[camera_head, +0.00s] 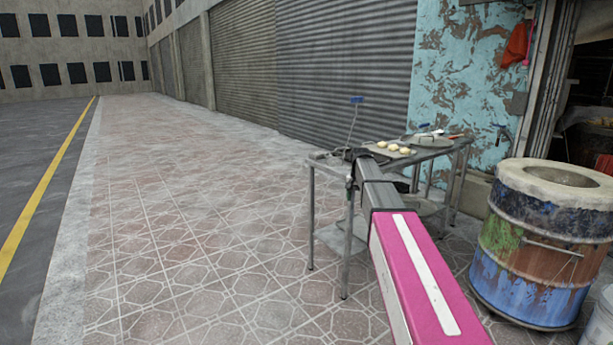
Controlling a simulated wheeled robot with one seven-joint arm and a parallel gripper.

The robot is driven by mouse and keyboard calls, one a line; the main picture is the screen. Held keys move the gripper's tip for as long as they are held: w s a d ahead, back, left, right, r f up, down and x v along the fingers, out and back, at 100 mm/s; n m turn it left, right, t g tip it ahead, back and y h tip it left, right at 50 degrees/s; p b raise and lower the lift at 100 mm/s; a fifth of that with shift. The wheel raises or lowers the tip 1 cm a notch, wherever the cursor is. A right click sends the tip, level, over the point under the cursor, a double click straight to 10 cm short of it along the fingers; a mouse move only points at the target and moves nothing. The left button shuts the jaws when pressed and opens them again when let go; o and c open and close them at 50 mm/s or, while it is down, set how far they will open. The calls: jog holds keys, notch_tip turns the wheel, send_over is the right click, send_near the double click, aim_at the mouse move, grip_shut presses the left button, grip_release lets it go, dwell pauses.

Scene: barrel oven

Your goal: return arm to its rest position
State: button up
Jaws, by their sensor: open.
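My pink and grey arm reaches from the bottom right toward a metal table (312,200). My gripper (352,156) is a small dark shape at the arm's far end, by the table's left corner. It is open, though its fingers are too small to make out. A thin rod with a blue head (356,100) rises just behind it. I cannot tell whether they touch. Pale dough balls (393,147) lie on a tray on the tabletop, to the right of the gripper. My arm hides part of the table's front and legs.
A rusty painted barrel oven (530,250) stands to the right of my arm. Flat items and utensils (428,138) lie at the table's back. A peeling turquoise wall (470,70) and grey shutters (340,60) close off the back. The tiled pavement (190,240) at left is clear.

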jog(key=s+f+n, duration=0.1)
jog(key=s+f, duration=0.6)
jog(key=s, duration=0.4)
jog(key=s+a+f+n, duration=0.1)
jog(key=s+f, duration=0.7)
jog(key=s, duration=0.3)
jog(key=s+a+f+n, duration=0.1)
jog(key=s+f+n, duration=0.1)
jog(key=s+f, duration=0.6)
jog(key=s, duration=0.3)
jog(key=shift+s, duration=0.35)
